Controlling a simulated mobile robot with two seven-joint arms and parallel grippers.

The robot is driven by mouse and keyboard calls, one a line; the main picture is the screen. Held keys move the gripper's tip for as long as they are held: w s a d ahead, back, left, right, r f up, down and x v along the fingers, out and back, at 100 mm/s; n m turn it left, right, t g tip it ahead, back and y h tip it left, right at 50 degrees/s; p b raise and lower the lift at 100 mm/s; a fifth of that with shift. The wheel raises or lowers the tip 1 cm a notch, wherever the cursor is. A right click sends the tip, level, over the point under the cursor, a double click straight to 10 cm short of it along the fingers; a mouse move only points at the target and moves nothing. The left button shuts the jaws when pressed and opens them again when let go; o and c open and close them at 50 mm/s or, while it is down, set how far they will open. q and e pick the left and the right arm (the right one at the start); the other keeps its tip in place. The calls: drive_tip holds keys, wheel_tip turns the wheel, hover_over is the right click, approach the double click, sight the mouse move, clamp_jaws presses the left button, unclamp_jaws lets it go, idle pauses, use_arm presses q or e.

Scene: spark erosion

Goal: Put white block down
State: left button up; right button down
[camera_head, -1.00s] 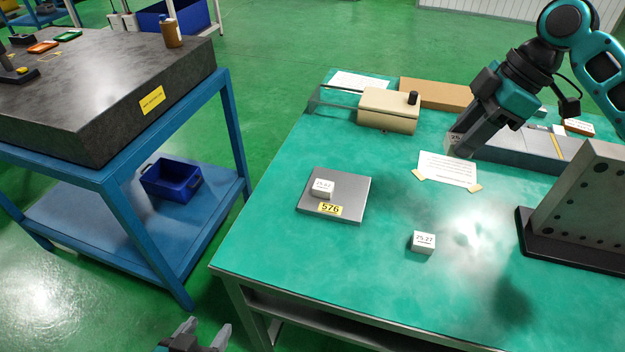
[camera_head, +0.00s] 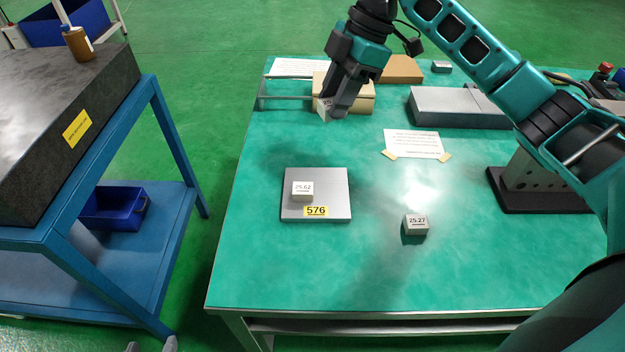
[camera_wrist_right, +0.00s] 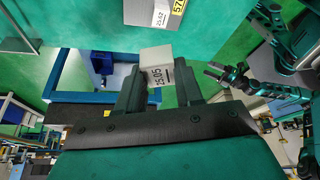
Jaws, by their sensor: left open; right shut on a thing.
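My right gripper (camera_head: 332,106) is shut on a white block (camera_head: 323,112), held in the air in front of the beige box. In the right wrist view the same block (camera_wrist_right: 156,57), marked 25.05, sits between the fingertips. A second white block (camera_head: 302,190), marked 25.62, lies on the grey plate (camera_head: 332,212) with the yellow 576 label. A third white block (camera_head: 416,223), marked 25.27, lies on the green table to the right of the plate. My left gripper (camera_head: 151,346) is open; only its fingertips show at the bottom edge.
A beige box (camera_head: 360,98), a grey slab (camera_head: 460,107) and a taped paper (camera_head: 413,144) lie on the table (camera_head: 290,275). An angle plate (camera_head: 520,185) stands at the right. The table surface around the grey plate is clear. A blue-framed stand (camera_head: 160,130) is at left.

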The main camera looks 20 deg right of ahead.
drive_tip(key=b, duration=0.1)
hover_over(325, 187)
drive_tip(key=d, duration=0.1)
drive_tip(key=f, duration=1.3)
drive_tip(key=shift+s+d+f, duration=0.1)
drive_tip(key=shift+d+f, duration=0.1)
drive_tip(key=shift+f+b, duration=0.35)
drive_tip(key=shift+f, duration=2.3)
drive_tip(key=shift+f, duration=0.15)
drive_tip(key=c, duration=0.7)
unclamp_jaws()
drive_tip(key=shift+c, duration=0.2)
drive_tip(key=v, duration=1.2)
drive_tip(key=shift+p, duration=0.45)
